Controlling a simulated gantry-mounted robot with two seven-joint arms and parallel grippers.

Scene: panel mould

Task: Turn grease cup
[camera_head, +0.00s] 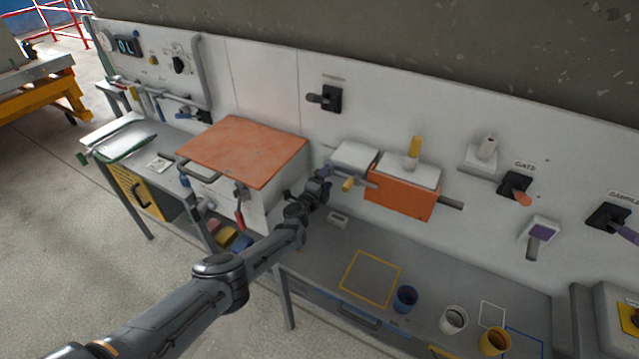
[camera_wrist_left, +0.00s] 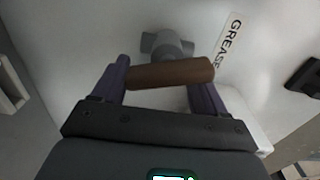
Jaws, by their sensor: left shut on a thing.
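The grease cup (camera_wrist_left: 167,45) is a grey fitting on the white panel, with a brown bar handle (camera_wrist_left: 170,73) across its front. A "GREASE" label (camera_wrist_left: 230,42) is beside it in the left wrist view. My left gripper (camera_wrist_left: 172,78) has its purple fingers at the two ends of the brown bar and is shut on it. In the head view my left gripper (camera_head: 326,171) is up against the panel, between the orange-topped box and the orange block. It hides the cup there. My right gripper is not in view.
The orange-topped box (camera_head: 243,150) stands close to the left of my arm. The orange block (camera_head: 400,197) with its rod is close on the right. Below, the grey bench holds a blue cup (camera_head: 405,298), a white cup (camera_head: 453,319) and a yellow cup (camera_head: 494,341).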

